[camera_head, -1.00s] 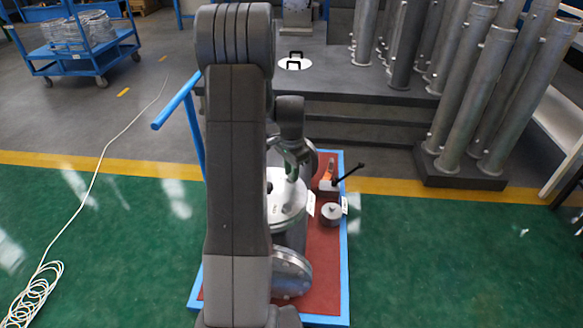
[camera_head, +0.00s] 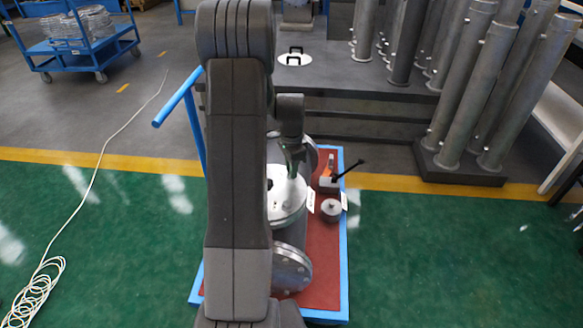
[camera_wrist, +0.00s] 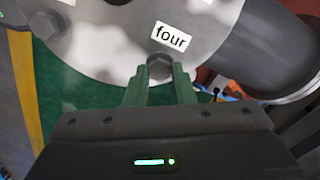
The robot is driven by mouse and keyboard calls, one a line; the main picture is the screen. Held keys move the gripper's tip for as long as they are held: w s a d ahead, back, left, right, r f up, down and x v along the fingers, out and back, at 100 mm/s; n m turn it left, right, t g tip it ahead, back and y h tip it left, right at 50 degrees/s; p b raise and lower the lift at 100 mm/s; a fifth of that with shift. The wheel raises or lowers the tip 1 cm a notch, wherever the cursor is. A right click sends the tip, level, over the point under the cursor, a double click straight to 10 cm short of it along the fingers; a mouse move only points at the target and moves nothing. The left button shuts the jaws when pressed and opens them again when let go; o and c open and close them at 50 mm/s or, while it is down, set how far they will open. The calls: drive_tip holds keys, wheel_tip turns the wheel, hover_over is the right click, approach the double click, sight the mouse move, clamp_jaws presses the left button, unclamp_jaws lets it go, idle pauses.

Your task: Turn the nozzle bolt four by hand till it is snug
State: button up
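Nozzle bolt four (camera_wrist: 159,67) is a grey hex head near the edge of a round metal flange (camera_wrist: 100,40), beside a white label reading "four" (camera_wrist: 171,37). My gripper (camera_wrist: 159,70) has its green fingers on either side of the bolt head, with no clear gap showing, so it appears shut on it. In the head view my gripper (camera_head: 292,172) points down at the pale round flange (camera_head: 288,208) on the shell. The bolt itself is too small to make out there, and my arm covers the left of the flange. How deep the bolt sits cannot be told.
The shell stands on a red-topped cart with a blue rim (camera_head: 344,260). A small grey round part (camera_head: 331,210) and a tool with a black handle (camera_head: 347,170) lie on its right side. Another bolt head (camera_wrist: 46,23) shows on the flange. Grey pipes (camera_head: 470,90) stand behind right.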

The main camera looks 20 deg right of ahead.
drive_tip(key=o, duration=0.3)
drive_tip(key=shift+r, duration=0.2)
drive_tip(key=shift+o, duration=0.4)
drive_tip(key=shift+f, duration=0.1)
wheel_tip(320, 180, up, 14)
drive_tip(key=p, duration=0.2)
drive_tip(key=shift+f, duration=0.15)
wheel_tip(320, 180, down, 14)
drive_tip(key=shift+r+b, duration=0.1)
drive_tip(key=shift+b, duration=1)
drive_tip(key=shift+r, duration=0.1)
